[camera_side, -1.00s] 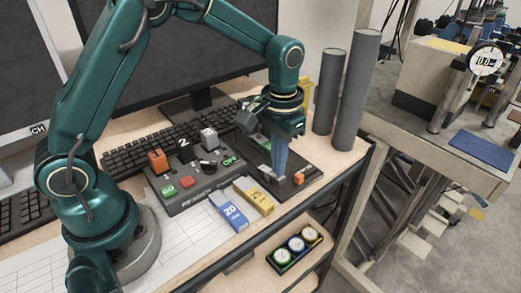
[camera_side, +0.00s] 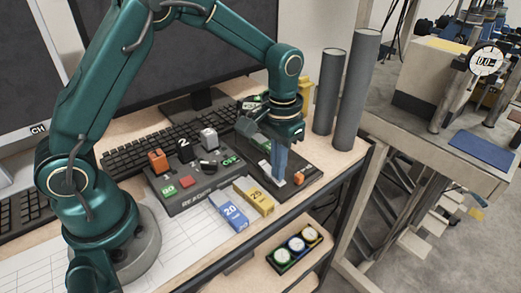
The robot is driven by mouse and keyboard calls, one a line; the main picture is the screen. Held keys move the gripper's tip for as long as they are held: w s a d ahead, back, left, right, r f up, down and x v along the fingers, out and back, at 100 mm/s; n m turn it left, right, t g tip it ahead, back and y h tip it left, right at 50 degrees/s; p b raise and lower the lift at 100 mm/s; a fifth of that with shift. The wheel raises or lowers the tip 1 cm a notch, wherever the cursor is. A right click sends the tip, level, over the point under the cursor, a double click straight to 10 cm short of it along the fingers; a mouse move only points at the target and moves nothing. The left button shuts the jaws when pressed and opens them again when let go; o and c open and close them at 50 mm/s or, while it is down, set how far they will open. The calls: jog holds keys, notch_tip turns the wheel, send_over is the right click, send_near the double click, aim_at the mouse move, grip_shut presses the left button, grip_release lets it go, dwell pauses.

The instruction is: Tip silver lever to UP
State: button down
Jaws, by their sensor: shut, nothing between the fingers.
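A dark panel (camera_side: 309,186) lies at the right end of the bench, with a small orange part near its front corner. A pale silver piece (camera_side: 267,179) shows low on this panel, right beside my fingertips. It may be the silver lever, but my fingers hide part of it and I cannot tell its tilt. My gripper (camera_side: 279,181) points down over the panel, with its blue fingers shut and empty. I cannot tell whether they touch the silver piece. No UP mark is readable.
Left of the panel is a control box (camera_side: 185,203) with an orange block (camera_side: 157,161), a grey block (camera_side: 209,139) and buttons. Blue (camera_side: 231,213) and yellow (camera_side: 254,197) boxes stand in front. Two grey cylinders (camera_side: 350,95) rise behind the panel. A keyboard (camera_side: 130,155) lies behind.

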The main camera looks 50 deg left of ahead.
notch_tip(320, 180, up, 7)
dwell(0.8)
notch_tip(320, 180, up, 6)
jog(key=t, duration=0.2)
send_over(270, 187)
jog(key=s+a+r+t, duration=0.1)
jog(key=s+r+t, duration=0.15)
jog(key=s, duration=0.25)
jog(key=s+f+t, duration=0.1)
jog(key=s+f, duration=0.2)
jog(key=s, duration=0.6)
jog(key=shift+a+f, duration=0.2)
jog(key=shift+a, duration=0.25)
